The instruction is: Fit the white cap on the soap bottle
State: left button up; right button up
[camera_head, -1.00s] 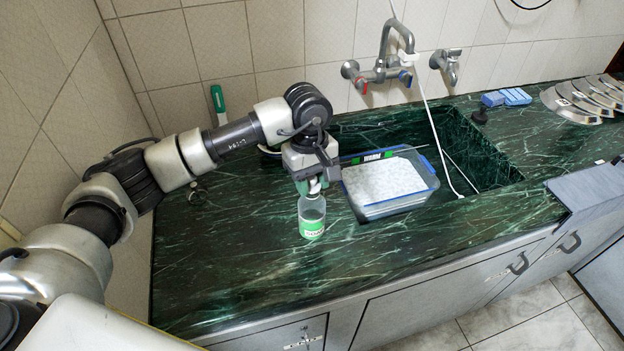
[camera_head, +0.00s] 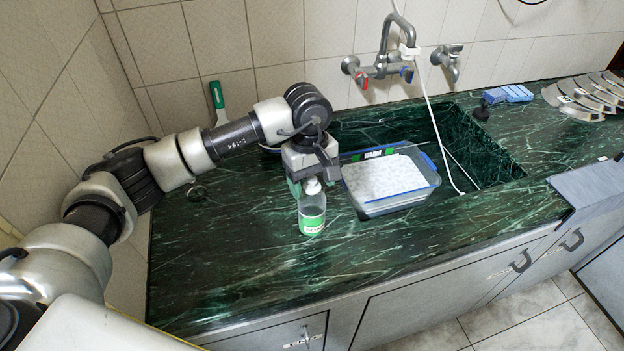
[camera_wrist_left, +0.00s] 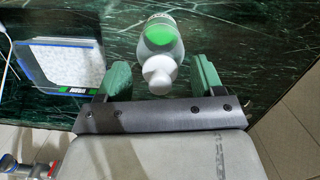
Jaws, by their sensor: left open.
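The soap bottle (camera_head: 312,217), clear with a green and white label, stands upright on the green counter. The white cap (camera_head: 313,187) sits at the top of its neck; I cannot tell how firmly it is seated. My left gripper (camera_head: 312,182) is right above and around the cap, jaws open. In the left wrist view, the white cap (camera_wrist_left: 158,71) lies between the two spread green fingers of my left gripper (camera_wrist_left: 160,65), with gaps on both sides. The bottle (camera_wrist_left: 161,40) extends beyond it. My right gripper is not in view.
A hose (camera_head: 428,115) hangs from the faucet (camera_head: 385,65). Blue sponges (camera_head: 508,94) and metal plates (camera_head: 585,97) are at the back right. The front counter is clear.

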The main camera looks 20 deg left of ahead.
pick_arm(q)
notch_tip(320, 180, up, 11)
jog(key=b, duration=0.2)
jog(key=shift+w+a, duration=0.45)
jog(key=shift+f, duration=0.15)
